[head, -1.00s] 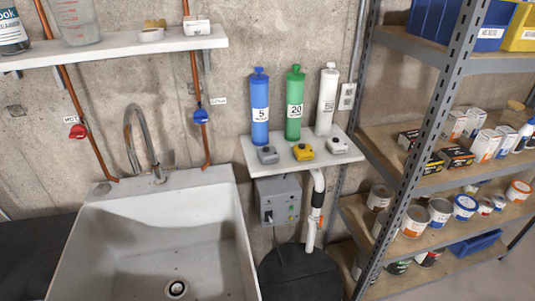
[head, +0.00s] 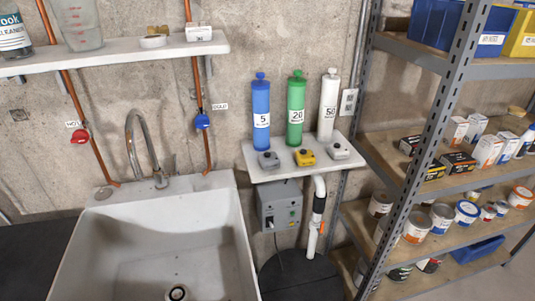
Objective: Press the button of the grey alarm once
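A small grey alarm (head: 268,159) with a button on top sits at the left of a small white wall shelf (head: 262,176). A yellow alarm (head: 304,157) with a dark button is beside it in the middle. A pale, whitish alarm (head: 339,150) is at the right. All three stand in front of a blue cylinder (head: 261,105) marked 5, a green cylinder (head: 295,100) marked 20 and a white cylinder (head: 328,90) marked 50. Neither of my grippers is in view.
A white sink (head: 215,205) with a tap (head: 142,140) stands left of the small shelf. A grey metal rack (head: 430,120) with boxes and cans stands close on the right. A grey control box (head: 280,207) and a white pipe (head: 316,220) are below the shelf.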

